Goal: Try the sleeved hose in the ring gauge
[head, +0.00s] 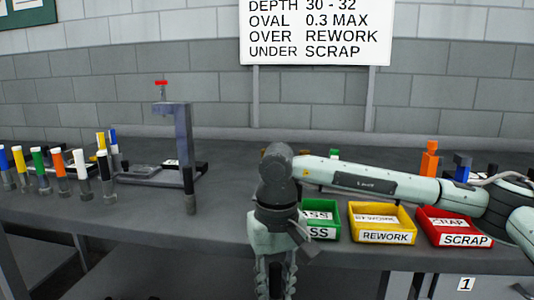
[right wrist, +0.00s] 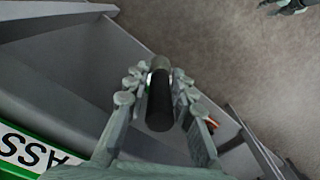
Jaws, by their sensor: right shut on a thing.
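My right gripper (head: 276,280) hangs in front of the bench edge in the head view, fingers pointing down and partly cut off by the frame.
Green (head: 328,234), yellow REWORK (head: 384,238) and red SCRAP (head: 455,240) bins line the front edge. A grey stand (head: 185,140) with a red-topped post stands left. Several colour-tipped hoses (head: 61,172) stand upright at far left. An orange block (head: 429,160) stands back right.

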